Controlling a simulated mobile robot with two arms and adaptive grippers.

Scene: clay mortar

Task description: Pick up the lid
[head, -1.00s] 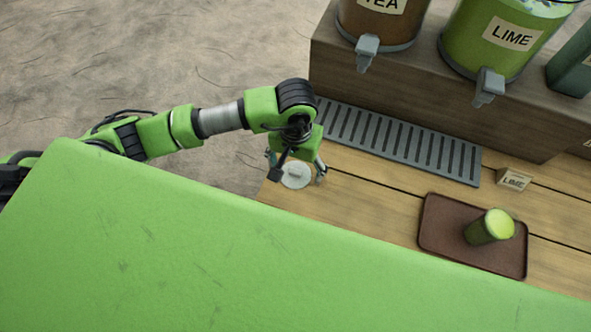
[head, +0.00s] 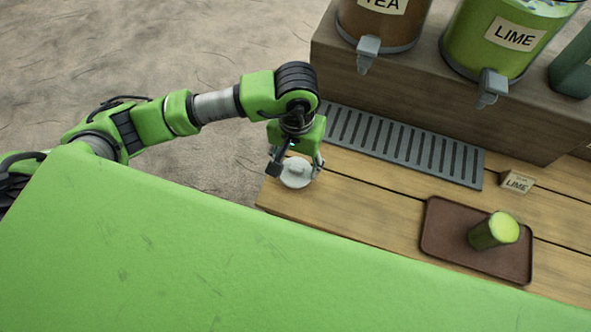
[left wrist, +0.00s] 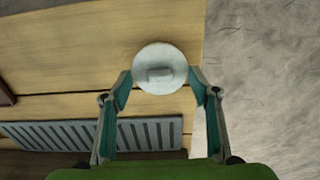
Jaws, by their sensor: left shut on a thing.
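The lid (head: 296,173) is a small round white disc with a raised knob on top. It is at the left end of the wooden counter in the head view. It also shows in the left wrist view (left wrist: 160,66), between my fingertips. My left gripper (head: 295,168) points down and is shut on the lid, a finger at each side of its rim. I cannot tell whether the lid touches the wood or is slightly above it. A green cup (head: 492,232) stands on a brown tray (head: 438,232) at the right. My right gripper is not in view.
A slatted grey drip grate (head: 400,142) lies behind the lid. Beyond it, TEA and LIME dispensers (head: 513,38) with grey taps stand on a raised wooden block (head: 400,95). A small LIME card (head: 517,183) stands near the tray. The counter between lid and tray is clear.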

